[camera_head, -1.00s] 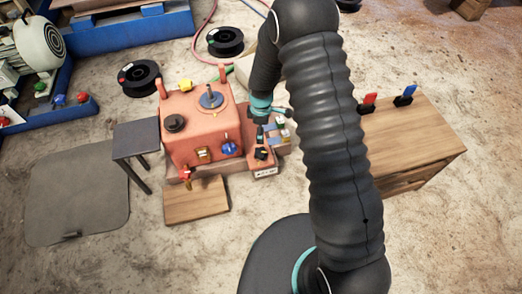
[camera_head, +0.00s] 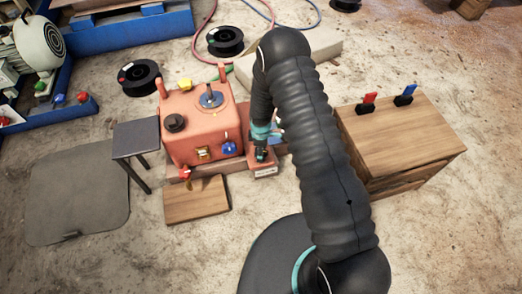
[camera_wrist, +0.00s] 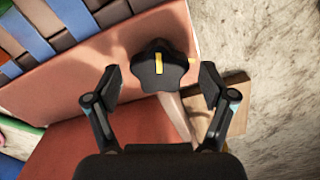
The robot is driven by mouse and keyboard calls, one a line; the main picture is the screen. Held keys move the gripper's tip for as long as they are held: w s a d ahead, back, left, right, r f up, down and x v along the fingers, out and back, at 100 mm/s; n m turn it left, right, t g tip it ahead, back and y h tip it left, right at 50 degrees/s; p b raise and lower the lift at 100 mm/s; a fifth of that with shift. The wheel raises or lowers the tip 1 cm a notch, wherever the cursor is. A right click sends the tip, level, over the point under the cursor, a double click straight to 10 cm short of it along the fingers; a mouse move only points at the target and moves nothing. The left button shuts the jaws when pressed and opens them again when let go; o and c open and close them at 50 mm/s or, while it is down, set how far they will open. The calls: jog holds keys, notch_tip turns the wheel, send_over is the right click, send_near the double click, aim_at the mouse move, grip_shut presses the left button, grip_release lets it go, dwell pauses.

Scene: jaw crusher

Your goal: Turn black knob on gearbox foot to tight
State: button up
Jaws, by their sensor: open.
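The black knob (camera_wrist: 160,66) has a lobed rim and a yellow mark on top. In the wrist view it sits between the two fingertips of my gripper (camera_wrist: 159,80), which are open with a gap on each side. The knob stands over the salmon-coloured foot (camera_wrist: 65,82) of the gearbox. In the head view the gearbox (camera_head: 205,125) stands left of my arm, and my gripper (camera_head: 261,155) is over the foot block (camera_head: 264,171) at its front right. There my gripper hides the knob.
A wooden board (camera_head: 196,200) lies in front of the gearbox. A grey stool (camera_head: 136,138) stands to its left. A wooden cabinet (camera_head: 400,140) with a red and a blue handled item is at the right. Black spools (camera_head: 139,78) lie behind.

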jog(key=shift+f, duration=0.25)
jog(key=c, duration=1.2)
jog(key=shift+o, duration=0.2)
